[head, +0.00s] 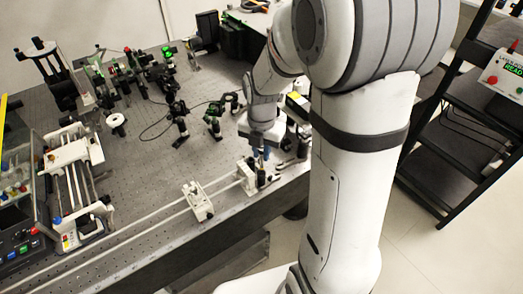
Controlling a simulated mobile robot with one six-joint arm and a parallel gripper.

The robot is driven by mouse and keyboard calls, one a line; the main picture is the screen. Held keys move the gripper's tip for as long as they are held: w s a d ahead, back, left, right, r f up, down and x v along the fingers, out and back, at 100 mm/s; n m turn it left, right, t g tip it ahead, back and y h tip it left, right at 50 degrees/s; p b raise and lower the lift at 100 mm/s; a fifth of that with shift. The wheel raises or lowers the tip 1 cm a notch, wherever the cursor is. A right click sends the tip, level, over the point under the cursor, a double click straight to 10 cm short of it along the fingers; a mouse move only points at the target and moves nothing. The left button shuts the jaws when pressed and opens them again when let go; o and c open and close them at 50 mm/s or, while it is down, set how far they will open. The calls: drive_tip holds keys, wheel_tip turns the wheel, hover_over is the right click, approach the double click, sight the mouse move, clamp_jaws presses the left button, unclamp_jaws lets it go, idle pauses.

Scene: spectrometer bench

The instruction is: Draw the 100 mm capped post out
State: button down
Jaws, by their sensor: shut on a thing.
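My gripper (262,150) points down near the front right of the optical bench (150,165). It is shut on what looks like the 100 mm capped post, but the gripper and small scale hide most of it. A dark upright holder (261,178) stands just below the fingertips. I cannot tell how much of the post is inside a holder.
A white block (245,178) stands just left of the holder, and a white carriage (198,201) sits farther left along the front rail (150,222). Optics mounts (180,123) and a cable stand behind. A linear stage (72,178) is at left. Bare bench lies between.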

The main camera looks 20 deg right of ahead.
drive_tip(key=shift+r+p, duration=0.7)
drive_tip(key=shift+r, duration=0.45)
drive_tip(key=shift+s+f, duration=0.1)
